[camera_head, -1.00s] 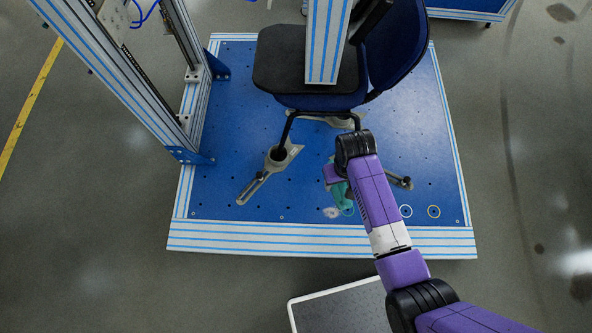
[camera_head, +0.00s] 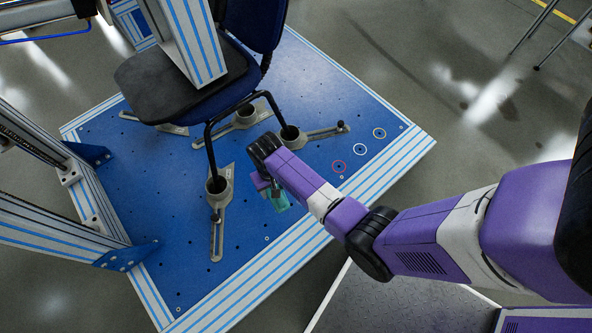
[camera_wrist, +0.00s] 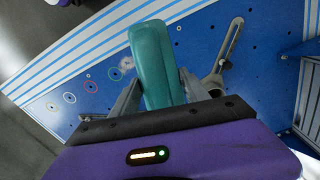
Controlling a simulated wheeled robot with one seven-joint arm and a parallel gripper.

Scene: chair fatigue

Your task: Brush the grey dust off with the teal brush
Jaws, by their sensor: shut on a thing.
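The teal brush (camera_head: 278,201) is held in my gripper (camera_head: 264,185) above the front part of the blue plate. In the wrist view the brush (camera_wrist: 155,62) stands out between the two fingers, and its far end hides part of the plate. A pale grey dust patch (camera_wrist: 127,65) shows just left of the brush, partly covered by it. I cannot tell whether the brush touches the plate. In the head view the dust is hidden behind my arm and the brush.
The blue plate (camera_head: 185,255) carries a chair (camera_head: 170,95) with its legs in metal clamps (camera_head: 216,195) close to my gripper. A red ring (camera_head: 339,166) and a white ring (camera_head: 360,149) mark the plate. A frame post (camera_head: 55,160) stands at left.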

